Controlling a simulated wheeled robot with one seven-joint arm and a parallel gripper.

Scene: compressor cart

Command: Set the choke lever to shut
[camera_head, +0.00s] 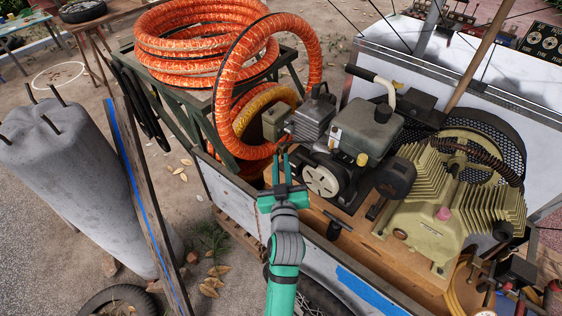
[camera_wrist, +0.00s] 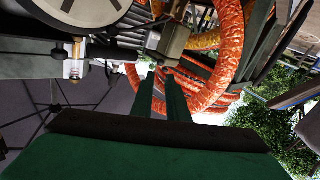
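The engine (camera_head: 365,130) sits on the cart with a round pale pulley-like cover (camera_head: 321,181) on its near side. A small beige box (camera_head: 275,122) and a grey finned block (camera_head: 312,118) are at its left end. I cannot pick out the choke lever with certainty; it is too small or hidden. My gripper (camera_head: 281,160) is left of the round cover, its green fingers pointing at the finned block and box. In the wrist view my gripper (camera_wrist: 159,76) shows a narrow, empty gap between the fingers, and the beige box (camera_wrist: 173,40) lies just beyond the tips.
Orange hose coils (camera_head: 205,45) stand behind and left of my gripper, one loop close to it. A yellow-beige compressor (camera_head: 445,200) fills the cart's right side. A brass fitting (camera_wrist: 76,60) shows in the wrist view. A grey cylinder (camera_head: 80,170) stands at left.

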